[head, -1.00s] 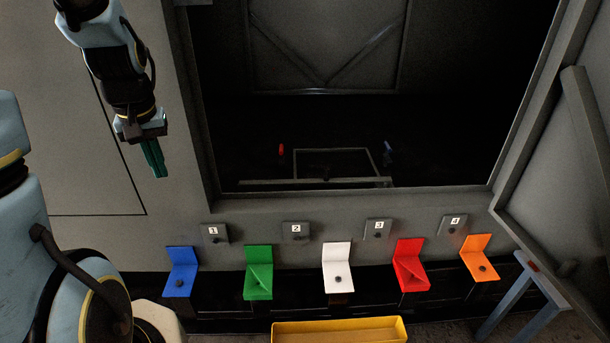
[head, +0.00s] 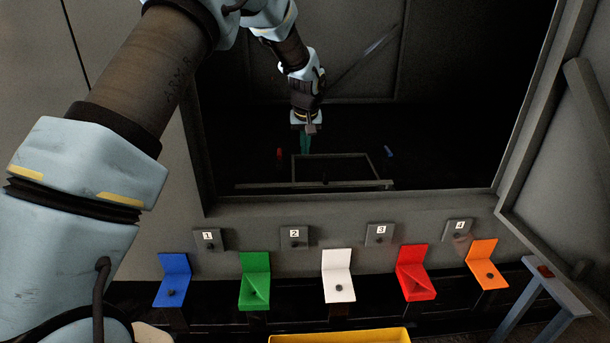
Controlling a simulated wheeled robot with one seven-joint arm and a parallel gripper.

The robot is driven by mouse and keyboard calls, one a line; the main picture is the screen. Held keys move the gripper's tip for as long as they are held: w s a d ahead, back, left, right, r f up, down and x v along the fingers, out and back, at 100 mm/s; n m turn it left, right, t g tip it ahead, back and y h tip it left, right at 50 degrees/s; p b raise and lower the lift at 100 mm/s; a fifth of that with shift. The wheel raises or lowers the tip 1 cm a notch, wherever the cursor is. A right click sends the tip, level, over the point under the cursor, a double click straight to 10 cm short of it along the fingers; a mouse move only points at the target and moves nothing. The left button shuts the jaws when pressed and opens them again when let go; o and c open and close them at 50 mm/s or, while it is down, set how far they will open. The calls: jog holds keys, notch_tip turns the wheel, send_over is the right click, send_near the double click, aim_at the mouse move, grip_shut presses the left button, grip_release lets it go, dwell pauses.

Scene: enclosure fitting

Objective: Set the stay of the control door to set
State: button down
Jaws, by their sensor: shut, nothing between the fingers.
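A grey door (head: 545,190) stands open at the right side of the dark enclosure opening. A thick grey bar (head: 590,130) runs slantwise along it; I cannot tell whether this is the stay or how it is set. No label naming the control door is readable. My gripper (head: 305,150) points down in the opening, with its teal fingers shut and empty. It appears above or behind the left part of a low rectangular frame (head: 377,172); the depth and any contact are unclear. A small red piece (head: 279,154) is left of the fingers, and a small blue piece (head: 389,152) is at the right.
Numbered plates (head: 294,238) line the sill's front face. Below them are blue (head: 174,266), green (head: 254,266), white (head: 337,262), red (head: 410,262) and orange (head: 482,252) brackets. A yellow tray (head: 340,337) is at the bottom. A grey-blue stand (head: 555,285) is lower right.

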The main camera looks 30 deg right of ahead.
jog(key=p+x, duration=0.1)
jog(key=x, duration=0.9)
jog(key=shift+r+p, duration=0.1)
jog(key=shift+p, duration=0.3)
jog(key=shift+s+a+p, duration=0.25)
jog(key=shift+s+a, duration=0.05)
jog(key=shift+s, duration=0.3)
jog(key=shift+s+a+p, duration=0.25)
jog(key=shift+s+a, duration=0.1)
jog(key=shift+s, duration=0.2)
jog(key=shift+s+a, duration=0.25)
jog(key=shift+s, duration=0.35)
jog(key=shift+s, duration=0.1)
